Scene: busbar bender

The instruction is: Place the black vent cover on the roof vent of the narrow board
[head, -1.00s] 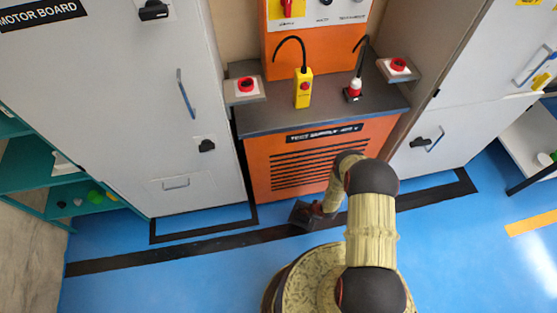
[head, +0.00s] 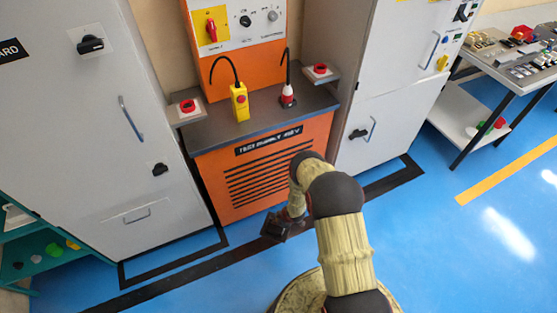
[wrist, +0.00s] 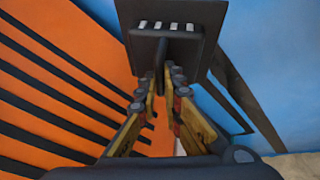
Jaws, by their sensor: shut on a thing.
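My gripper (wrist: 163,80) is shut on the black vent cover (wrist: 208,14). In the wrist view the cover is a dark square plate with a small row of light slots, held by a thin part between the fingertips. In the head view the cover (head: 272,229) is a small dark shape at the end of my arm, low in front of the orange test supply cabinet. Grey boards stand left (head: 85,140) and right (head: 370,105); I cannot tell which is the narrow board. No roof vent shows, as the board tops are outside the view.
The orange test supply cabinet (head: 310,137) has a dark counter with a yellow pendant (head: 240,101) and red buttons. A teal shelf (head: 45,287) stands at lower left. A table with parts (head: 490,62) stands at right. Blue floor is open at right.

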